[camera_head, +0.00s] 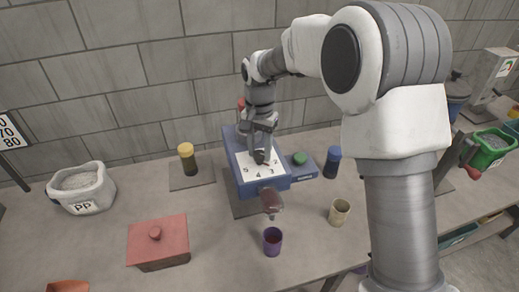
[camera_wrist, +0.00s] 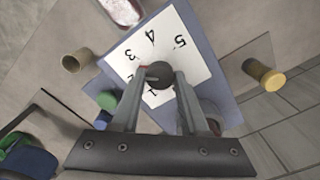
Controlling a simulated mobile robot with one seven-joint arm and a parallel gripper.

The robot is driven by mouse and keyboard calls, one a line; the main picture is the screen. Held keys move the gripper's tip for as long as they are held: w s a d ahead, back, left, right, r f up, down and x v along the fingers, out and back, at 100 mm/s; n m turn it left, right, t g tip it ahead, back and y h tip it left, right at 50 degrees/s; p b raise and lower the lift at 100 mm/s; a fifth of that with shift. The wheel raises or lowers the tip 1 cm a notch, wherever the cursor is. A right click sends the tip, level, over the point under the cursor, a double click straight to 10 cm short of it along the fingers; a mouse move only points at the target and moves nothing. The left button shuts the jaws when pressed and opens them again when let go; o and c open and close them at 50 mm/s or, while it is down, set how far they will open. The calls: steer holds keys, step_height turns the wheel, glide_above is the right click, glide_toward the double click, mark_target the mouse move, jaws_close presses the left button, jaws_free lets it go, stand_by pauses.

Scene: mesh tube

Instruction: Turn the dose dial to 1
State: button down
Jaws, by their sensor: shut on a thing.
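The dose dial is a dark round knob (camera_wrist: 160,75) on a white number plate (camera_wrist: 190,45) on top of a blue machine (camera_head: 237,172). The plate shows 5, 4 and 3 clearly in the wrist view, with 1 partly visible beside the fingers. My gripper (camera_head: 261,150) reaches down from above, and in the wrist view its two fingers (camera_wrist: 160,78) are shut on the knob from both sides. A small pointer seems to stick out from the knob to the left, near a red mark; its exact number is hard to read.
A green button (camera_head: 299,158) sits on the machine's right side, with a blue-capped jar (camera_head: 332,163) beyond. A yellow-capped jar (camera_head: 187,158) stands left. A purple cup (camera_head: 272,242), a beige cup (camera_head: 340,212) and a red lidded box (camera_head: 158,244) stand in front.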

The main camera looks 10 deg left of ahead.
steer(key=n, duration=0.4)
steer(key=shift+r+n, duration=0.1)
steer(key=shift+n, duration=0.3)
steer(key=n, duration=0.3)
steer(key=shift+n, duration=0.3)
steer(key=n, duration=0.4)
steer(key=shift+p, duration=0.4)
steer(key=shift+n, duration=1.7)
steer(key=shift+c, duration=2.1)
jaws_free()
